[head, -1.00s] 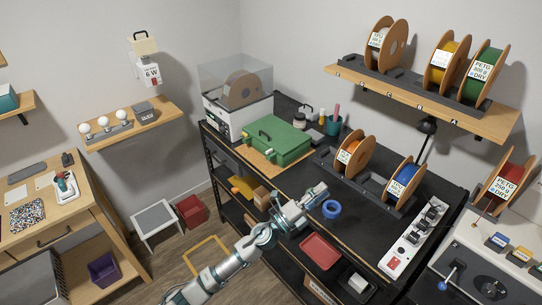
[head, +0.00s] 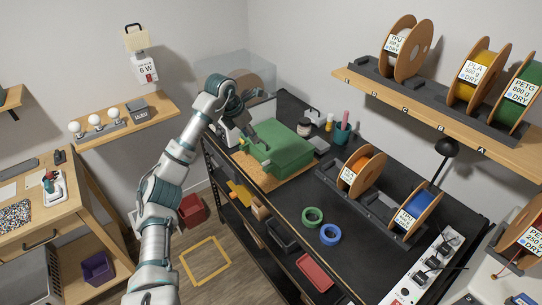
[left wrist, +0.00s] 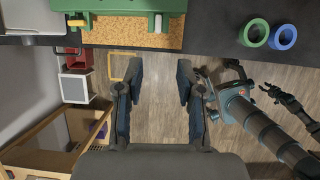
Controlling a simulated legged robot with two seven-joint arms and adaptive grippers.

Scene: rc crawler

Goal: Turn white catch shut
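The green case (head: 283,150) lies shut-looking on a cork mat on the black bench. In the left wrist view its front edge (left wrist: 120,6) runs along the top.
A green tape roll (head: 312,217) and a blue tape roll (head: 330,235) lie on the bench right of the case. Spools on a dark rack (head: 375,205) stand behind them. A clear-lidded box (head: 236,72) stands beyond my left arm. Floor shows below the bench.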

